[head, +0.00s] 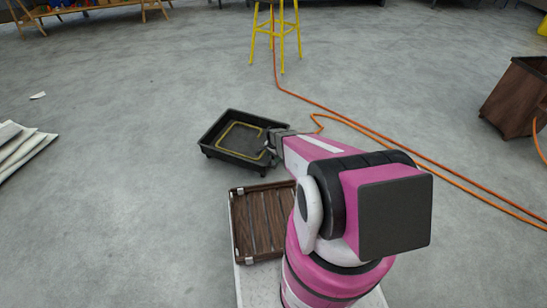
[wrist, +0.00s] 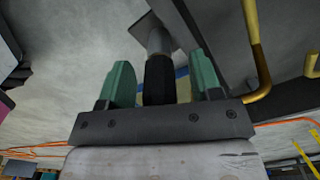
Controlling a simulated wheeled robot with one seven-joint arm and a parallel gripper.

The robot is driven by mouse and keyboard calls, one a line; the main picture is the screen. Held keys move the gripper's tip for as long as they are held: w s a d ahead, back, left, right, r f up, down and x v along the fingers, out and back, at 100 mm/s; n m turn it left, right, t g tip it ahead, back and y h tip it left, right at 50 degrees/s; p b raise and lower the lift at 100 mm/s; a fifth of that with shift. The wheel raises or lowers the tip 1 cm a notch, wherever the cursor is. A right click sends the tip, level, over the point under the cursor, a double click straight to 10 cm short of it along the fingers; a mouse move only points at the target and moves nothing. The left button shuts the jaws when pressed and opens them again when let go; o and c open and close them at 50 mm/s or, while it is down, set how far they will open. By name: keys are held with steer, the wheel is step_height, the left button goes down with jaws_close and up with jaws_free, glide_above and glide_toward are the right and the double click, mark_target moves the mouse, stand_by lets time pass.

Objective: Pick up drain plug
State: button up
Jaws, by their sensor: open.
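In the wrist view, what looks like the drain plug (wrist: 159,78) is a black grip with a grey cylindrical neck, set against a dark flat piece. It lies between the two green fingers of my gripper (wrist: 160,82). The fingers are open, with a gap visible on each side of the plug. In the head view, my gripper (head: 272,143) is at the right edge of a black tray (head: 211,143) on the floor. The tray has a yellow bent rail (head: 228,127) inside. The plug cannot be made out clearly in the head view, where my gripper and arm cover that spot.
A brown slatted crate (head: 257,222) is just in front, beside my arm. An orange hose (head: 370,133) runs across the floor at right to a yellow stool (head: 278,30). A brown bin (head: 515,95) stands far right, white sheets (head: 22,148) lie far left.

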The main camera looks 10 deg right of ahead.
jaws_close()
steer(key=shift+r, duration=0.15)
steer(key=shift+s+r, duration=0.1)
steer(key=shift+r, duration=0.65)
step_height(320, 180, up, 2)
steer(key=shift+r, duration=0.1)
steer(key=s+a+r, duration=0.5)
steer(key=s+r, duration=0.2)
steer(key=s, duration=0.3)
steer(key=shift+a, duration=0.3)
